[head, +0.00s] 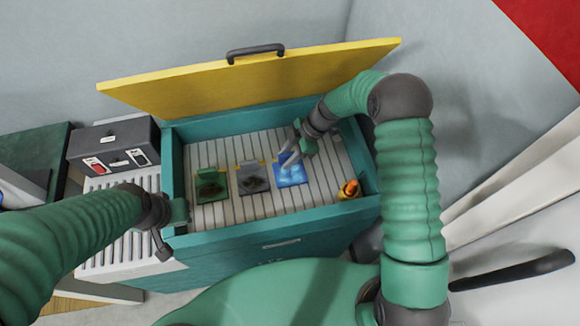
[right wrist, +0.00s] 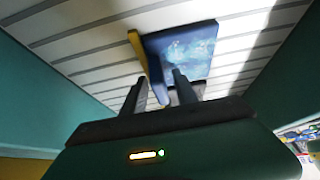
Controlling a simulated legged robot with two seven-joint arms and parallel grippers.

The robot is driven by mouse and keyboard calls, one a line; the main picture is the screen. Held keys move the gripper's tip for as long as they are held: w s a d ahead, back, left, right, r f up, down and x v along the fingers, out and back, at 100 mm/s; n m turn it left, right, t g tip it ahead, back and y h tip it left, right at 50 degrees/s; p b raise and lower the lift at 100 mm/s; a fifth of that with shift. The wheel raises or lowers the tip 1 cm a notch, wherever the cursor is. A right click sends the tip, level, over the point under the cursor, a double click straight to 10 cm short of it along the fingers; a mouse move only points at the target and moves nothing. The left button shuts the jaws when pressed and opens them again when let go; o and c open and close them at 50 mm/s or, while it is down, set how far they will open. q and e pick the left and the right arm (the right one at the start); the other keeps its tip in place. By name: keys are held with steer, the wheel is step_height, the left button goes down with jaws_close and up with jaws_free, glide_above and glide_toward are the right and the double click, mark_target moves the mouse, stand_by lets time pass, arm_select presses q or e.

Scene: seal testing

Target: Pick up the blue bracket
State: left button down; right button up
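The blue bracket (head: 292,175) lies on the slatted floor of the teal box, rightmost in a row of three brackets. In the right wrist view the bracket (right wrist: 190,50) shows a flat blue plate, a darker raised side and a yellow edge. My right gripper (head: 287,158) is over the bracket's back part. Its two fingers (right wrist: 159,82) are apart, near either side of the raised part; I cannot tell whether they touch it. My left gripper (head: 170,232) is by the box's front left corner; its fingers cannot be made out clearly.
A green bracket (head: 211,187) and a grey bracket (head: 252,179) lie left of the blue one. An orange-yellow object (head: 349,190) sits at the front right. The box (head: 270,236) has raised walls and an open yellow lid (head: 250,76). A control box (head: 112,145) stands left.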

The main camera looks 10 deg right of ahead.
steer(key=shift+c, duration=1.2)
steer(key=shift+d, duration=0.2)
steer(key=shift+c, duration=1.1)
steer(key=shift+d, duration=0.25)
jaws_close()
steer(key=shift+d, duration=0.3)
steer(key=shift+a, duration=0.35)
steer(key=shift+d, duration=0.1)
